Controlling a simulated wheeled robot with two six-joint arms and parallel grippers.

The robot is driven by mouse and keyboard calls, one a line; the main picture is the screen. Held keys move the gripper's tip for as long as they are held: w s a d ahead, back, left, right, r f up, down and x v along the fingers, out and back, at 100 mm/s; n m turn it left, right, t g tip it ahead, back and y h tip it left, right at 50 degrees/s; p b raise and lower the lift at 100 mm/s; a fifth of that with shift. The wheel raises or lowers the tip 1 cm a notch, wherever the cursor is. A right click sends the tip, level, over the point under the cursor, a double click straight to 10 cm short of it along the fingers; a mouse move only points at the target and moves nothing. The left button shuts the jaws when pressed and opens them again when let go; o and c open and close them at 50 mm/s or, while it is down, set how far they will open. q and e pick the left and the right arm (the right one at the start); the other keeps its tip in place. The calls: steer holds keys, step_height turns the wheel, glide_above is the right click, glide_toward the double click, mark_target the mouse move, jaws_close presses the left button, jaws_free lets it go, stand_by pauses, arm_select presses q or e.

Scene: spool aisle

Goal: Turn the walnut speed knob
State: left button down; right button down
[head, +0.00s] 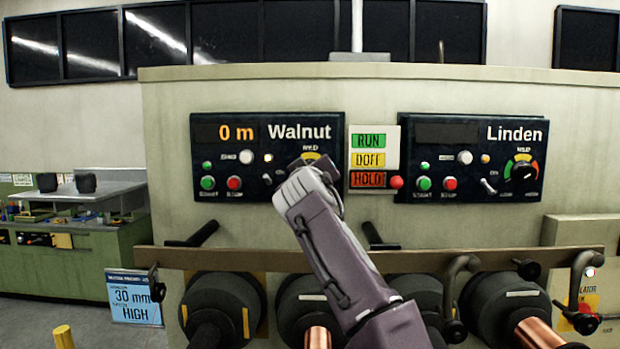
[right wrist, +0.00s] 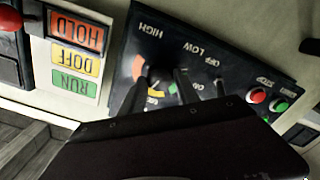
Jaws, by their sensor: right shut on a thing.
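The Walnut panel (head: 225,165) is dark, with a "0 m" readout, and sits left of the status sign. Its speed knob is mostly hidden behind my right gripper (head: 312,168) in the head view; only the top of its coloured dial (head: 311,156) shows. In the right wrist view the panel (right wrist: 225,85) appears upside down, and my right gripper's two dark fingers (right wrist: 158,92) straddle the knob (right wrist: 158,76), shut on it. The words HIGH and LOW show beside the dial. I cannot tell where the knob points. My left gripper is not in view.
The sign reading RUN, DOFF, HOLD (head: 373,160) stands between the Walnut and Linden panels (head: 460,187). Walnut's green (head: 208,183) and red (head: 234,183) buttons are to the left. A blue card (head: 135,297) reads 30 mm, HIGH. A brown rail (head: 250,259) and dark spools lie below.

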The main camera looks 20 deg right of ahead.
steer(key=m, duration=0.7)
steer(key=m+b, duration=0.1)
steer(key=m, duration=0.3)
steer(key=shift+s+d+r, duration=0.1)
steer(key=shift+d+r, duration=0.05)
steer(key=shift+r, duration=0.1)
steer(key=shift+m, duration=0.4)
steer(key=c, duration=1.2)
jaws_free()
steer(key=o, duration=0.3)
steer(key=shift+f, duration=0.1)
steer(key=shift+w+f, duration=0.1)
steer(key=shift+w, duration=0.15)
